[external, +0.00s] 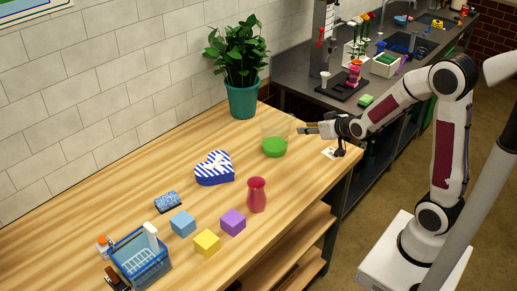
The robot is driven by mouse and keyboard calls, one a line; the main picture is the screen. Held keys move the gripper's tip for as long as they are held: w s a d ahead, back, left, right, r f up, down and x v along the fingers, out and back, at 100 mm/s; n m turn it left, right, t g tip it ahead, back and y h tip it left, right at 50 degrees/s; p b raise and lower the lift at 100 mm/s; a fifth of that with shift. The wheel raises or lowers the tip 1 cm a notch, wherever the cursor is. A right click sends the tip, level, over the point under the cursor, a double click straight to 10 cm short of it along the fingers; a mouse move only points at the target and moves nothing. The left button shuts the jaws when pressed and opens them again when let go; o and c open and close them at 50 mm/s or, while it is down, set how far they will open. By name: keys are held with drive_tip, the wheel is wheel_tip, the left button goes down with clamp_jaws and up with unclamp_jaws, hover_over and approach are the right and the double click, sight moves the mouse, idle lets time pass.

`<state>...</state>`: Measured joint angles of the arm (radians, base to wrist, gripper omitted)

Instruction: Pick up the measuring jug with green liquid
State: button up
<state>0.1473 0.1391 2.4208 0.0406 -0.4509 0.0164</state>
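The measuring jug (274,147) is clear, with green liquid in its lower part. It stands upright on the wooden table near the back right edge in the external view. My gripper (303,129) is just to the right of the jug, at about the height of its upper part, pointing left toward it. The fingertips are close to the jug's right side, where its handle seems to be. I cannot tell whether they touch it. The fingers are too small to show clearly whether they are open or shut.
A potted plant (243,98) stands behind the jug. A dark counter (300,68) is behind.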

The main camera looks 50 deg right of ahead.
sight(294, 127)
drive_tip(key=w+d+f+t+h, duration=0.1)
drive_tip(key=w+d+f, duration=0.2)
drive_tip(key=w+f, duration=0.1)
drive_tip(key=shift+d+m+t, duration=0.25)
drive_tip(key=shift+m+t, duration=0.05)
idle(0.4)
drive_tip(key=shift+x, duration=1.25)
drive_tip(key=shift+f, duration=0.1)
drive_tip(key=shift+d+x, duration=0.2)
drive_tip(key=shift+x, duration=2.35)
drive_tip(key=shift+s+f, duration=0.1)
drive_tip(key=shift+s, duration=0.05)
clamp_jaws()
